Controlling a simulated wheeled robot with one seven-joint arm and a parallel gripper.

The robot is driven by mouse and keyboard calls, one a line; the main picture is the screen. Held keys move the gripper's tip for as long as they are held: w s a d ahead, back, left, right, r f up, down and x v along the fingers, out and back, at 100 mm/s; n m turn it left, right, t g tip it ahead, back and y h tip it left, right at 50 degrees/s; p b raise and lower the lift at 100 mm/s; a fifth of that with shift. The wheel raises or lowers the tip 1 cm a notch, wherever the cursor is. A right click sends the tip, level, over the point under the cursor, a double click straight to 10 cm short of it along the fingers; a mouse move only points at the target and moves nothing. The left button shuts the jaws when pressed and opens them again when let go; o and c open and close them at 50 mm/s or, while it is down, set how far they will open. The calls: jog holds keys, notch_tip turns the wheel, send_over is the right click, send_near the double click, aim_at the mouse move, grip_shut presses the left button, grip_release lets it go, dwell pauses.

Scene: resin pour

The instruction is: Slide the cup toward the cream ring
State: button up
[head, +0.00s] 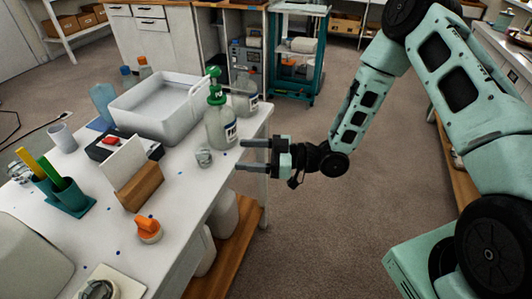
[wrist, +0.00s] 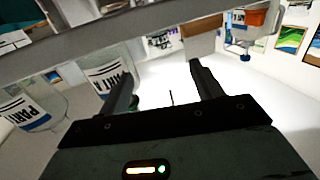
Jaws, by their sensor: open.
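There is a gap between the fingertips and the cup, with nothing between the fingers. The gripper's fingers also show in the wrist view (wrist: 160,68), open; I cannot make out the cup there. I cannot clearly make out a cream ring in either view.
A green-topped pump bottle (head: 220,128) stands close beside the fingers, with another bottle (head: 245,98) behind it. A white tray (head: 160,105) fills the back. A wooden block (head: 140,187) with a white card and an orange-topped jar (head: 148,230) stand left and front.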

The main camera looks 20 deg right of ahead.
aim_at(203, 152)
jog(key=p+x, duration=0.1)
jog(key=x, duration=1.1)
jog(key=shift+d, duration=0.1)
jog(key=c, duration=1)
